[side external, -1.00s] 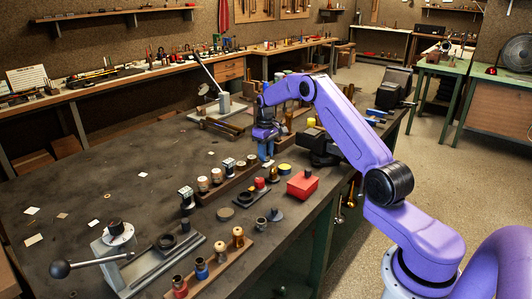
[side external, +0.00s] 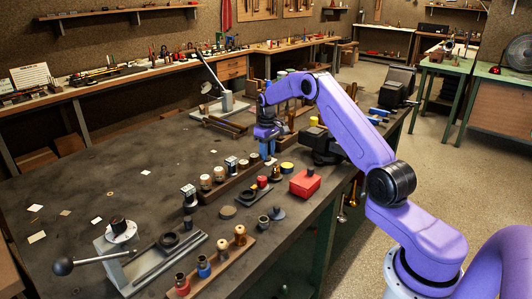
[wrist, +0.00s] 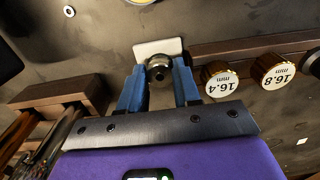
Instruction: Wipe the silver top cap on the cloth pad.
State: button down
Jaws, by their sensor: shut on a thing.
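My gripper (wrist: 159,92) has blue fingers that point down at the dark bench top. A pale, flat, square piece (wrist: 150,48), perhaps the cloth pad, shows just behind the cap in the wrist view. The cap overlaps its edge in the picture; I cannot tell whether they touch. In the side view my gripper (side external: 268,150) is low over the bench, behind the wooden rack, and the cap and pad are too small or hidden to make out.
A wooden block (wrist: 62,92) with rods is at left in the wrist view. A red box (side external: 305,184) stands nearer the bench edge. The bench's left middle is mostly clear.

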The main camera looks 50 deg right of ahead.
jog(key=shift+d, duration=0.5)
jog(key=shift+a, duration=0.1)
jog(key=shift+a, duration=1)
jog(key=shift+d, duration=0.15)
jog(key=shift+d, duration=0.95)
jog(key=shift+a, duration=0.15)
jog(key=shift+a, duration=0.95)
jog(key=shift+d, duration=0.2)
